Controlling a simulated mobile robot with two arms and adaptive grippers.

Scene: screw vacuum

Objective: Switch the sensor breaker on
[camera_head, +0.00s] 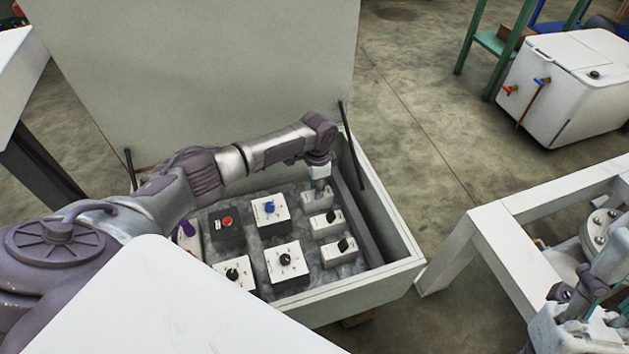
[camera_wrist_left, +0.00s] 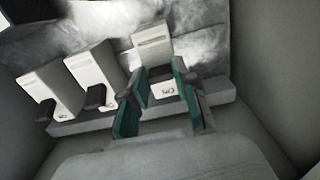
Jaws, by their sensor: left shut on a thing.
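Several small white breakers with black switches stand in a column at the right inside an open box. My left gripper (camera_head: 319,184) points down at the farthest breaker (camera_head: 316,203). In the left wrist view, the teal fingers of this gripper (camera_wrist_left: 159,75) are shut around the dark switch of the rightmost breaker (camera_wrist_left: 152,48). An "ON" label (camera_wrist_left: 168,90) shows between the fingers. The other breakers, the middle one (camera_head: 325,223) and the nearest one (camera_head: 337,252), stand apart from the gripper. I cannot tell which breaker is the sensor breaker. Any right gripper at the lower right is unclear.
The box (camera_head: 365,286) has a raised lid (camera_head: 200,80) behind my arm. Beside the breakers are a red-button block (camera_head: 227,230), a blue-knob block (camera_head: 270,215) and black-knob blocks (camera_head: 286,264). A white frame (camera_head: 500,245) stands at the right, with floor between.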

